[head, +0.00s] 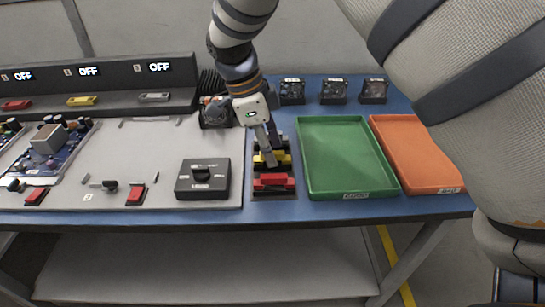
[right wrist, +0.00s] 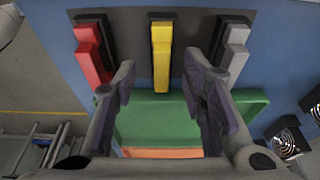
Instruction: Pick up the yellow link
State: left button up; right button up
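The yellow link (head: 283,158) lies in a dark holder, between a red link (head: 274,181) and a grey link that my gripper mostly hides in the head view. In the right wrist view the yellow link (right wrist: 161,55) is upright in the picture, centred between the fingers, with the red link (right wrist: 92,55) to its left and the grey link (right wrist: 235,52) to its right. My right gripper (head: 270,157) points down over the holder. Its fingers (right wrist: 160,78) are open with a gap on both sides of the yellow link. My left gripper is not in view.
A green tray (head: 345,194) and an orange tray (head: 420,190) stand right of the holder. A black box with a knob (head: 203,179) is on the grey mat (head: 150,150) to the left. Small fans (head: 333,91) line the back of the blue table.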

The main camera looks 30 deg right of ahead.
jog(key=shift+d+f, duration=0.2)
jog(key=shift+f, duration=0.45)
grip_shut()
